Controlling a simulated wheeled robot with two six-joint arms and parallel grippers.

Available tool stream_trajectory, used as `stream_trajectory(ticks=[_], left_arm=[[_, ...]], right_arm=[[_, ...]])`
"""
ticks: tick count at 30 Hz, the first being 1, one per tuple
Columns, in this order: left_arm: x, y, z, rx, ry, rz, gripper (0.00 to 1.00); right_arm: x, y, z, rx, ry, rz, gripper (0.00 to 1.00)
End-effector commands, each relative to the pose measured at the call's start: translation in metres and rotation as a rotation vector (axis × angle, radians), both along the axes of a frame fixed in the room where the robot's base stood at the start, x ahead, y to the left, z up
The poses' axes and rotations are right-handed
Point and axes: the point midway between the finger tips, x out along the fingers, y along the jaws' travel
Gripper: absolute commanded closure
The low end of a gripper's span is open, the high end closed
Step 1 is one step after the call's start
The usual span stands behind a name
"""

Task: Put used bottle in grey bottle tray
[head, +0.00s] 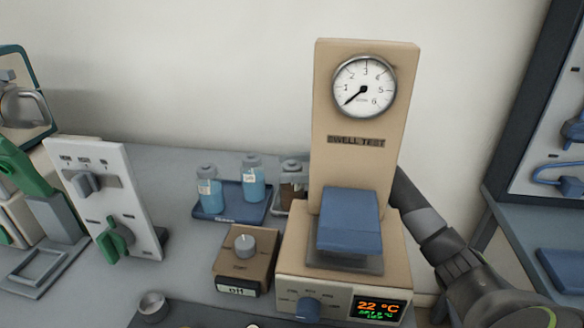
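A small bottle with dark brown contents (289,190) stands upright in or just above the grey bottle tray (278,209), partly hidden by the beige test stand. Whether its base touches the tray is unclear. My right arm comes in from the right and passes behind the stand. A grey part of my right gripper (295,157) shows left of the stand, at the height of the bottle's cap. The stand hides most of this gripper, so its grip on the bottle is not clear. My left gripper is not in view.
Two blue-filled bottles (209,192) stand in a blue tray (223,215) just left of the grey tray. The tall beige test stand (362,165) with gauge blocks the right side. A knob box (243,265) and white switch panel (103,205) stand nearer the front and left.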

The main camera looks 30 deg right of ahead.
Motion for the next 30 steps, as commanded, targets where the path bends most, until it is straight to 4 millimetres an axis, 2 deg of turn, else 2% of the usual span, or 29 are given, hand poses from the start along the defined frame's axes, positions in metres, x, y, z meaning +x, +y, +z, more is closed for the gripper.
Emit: stream_trajectory(ticks=[12,16,24,30], left_arm=[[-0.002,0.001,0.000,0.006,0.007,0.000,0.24],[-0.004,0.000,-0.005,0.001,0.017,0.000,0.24],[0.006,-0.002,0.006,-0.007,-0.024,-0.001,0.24],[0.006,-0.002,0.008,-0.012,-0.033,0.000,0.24]], right_arm=[[-0.001,-0.003,0.002,-0.002,0.001,-0.001,0.38],[-0.010,-0.022,0.001,-0.004,0.004,-0.003,0.38],[-0.035,-0.073,0.004,-0.005,0.004,-0.003,0.38],[-0.048,-0.099,0.006,-0.001,0.003,-0.001,0.38]])
